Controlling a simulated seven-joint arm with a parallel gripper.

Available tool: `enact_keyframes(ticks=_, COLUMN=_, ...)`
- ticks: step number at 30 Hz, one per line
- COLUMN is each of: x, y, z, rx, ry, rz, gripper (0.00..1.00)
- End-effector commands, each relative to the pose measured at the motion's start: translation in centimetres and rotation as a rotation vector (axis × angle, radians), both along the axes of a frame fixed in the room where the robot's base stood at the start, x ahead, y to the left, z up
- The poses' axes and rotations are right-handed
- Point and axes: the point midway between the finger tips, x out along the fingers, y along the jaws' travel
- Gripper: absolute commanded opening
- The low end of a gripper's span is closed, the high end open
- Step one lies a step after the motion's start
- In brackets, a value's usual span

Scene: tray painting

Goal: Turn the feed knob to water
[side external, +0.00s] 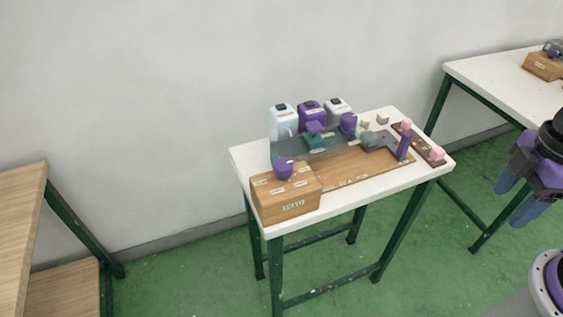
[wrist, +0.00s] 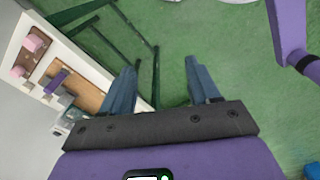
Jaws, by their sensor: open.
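A wooden box (side external: 287,198) with small white labels stands at the front left of the white table. A round purple knob (side external: 283,169) sits on its top; I take it for the feed knob. The label text is too small to read, so I cannot tell its setting. My gripper (side external: 509,205) is open and empty, off the right side of the table and well apart from the knob. In the wrist view the two blue fingers of my gripper (wrist: 160,70) are spread over the green floor. The knob is not visible there.
Light blue (side external: 283,121), purple (side external: 311,114) and white (side external: 338,109) containers stand along the table's back. A grey spray tool (side external: 378,141) and a pink-knobbed strip (side external: 420,144) lie right of the box. Another white table (side external: 500,82) is behind right.

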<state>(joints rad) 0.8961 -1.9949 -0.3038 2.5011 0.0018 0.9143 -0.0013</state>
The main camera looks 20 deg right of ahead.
Motion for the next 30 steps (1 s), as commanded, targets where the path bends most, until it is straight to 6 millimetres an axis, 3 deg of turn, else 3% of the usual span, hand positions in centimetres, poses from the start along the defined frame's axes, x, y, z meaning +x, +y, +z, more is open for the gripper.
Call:
enact_keyframes(ticks=4, x=1.3, y=1.4, z=0.6, rx=-0.001, ry=-0.001, rz=0.042, gripper=0.73)
enact_keyframes(ticks=7, x=3.4, y=3.7, z=1.6, rx=-0.004, ry=-0.003, rz=0.117, gripper=0.73)
enact_keyframes(ticks=18, x=13.7, y=13.9, z=5.4, rx=-0.018, ry=-0.008, rz=0.493, gripper=0.73)
enact_keyframes(ticks=30, x=24.0, y=23.1, z=7.4, rx=-0.028, ry=-0.007, rz=0.901, gripper=0.73)
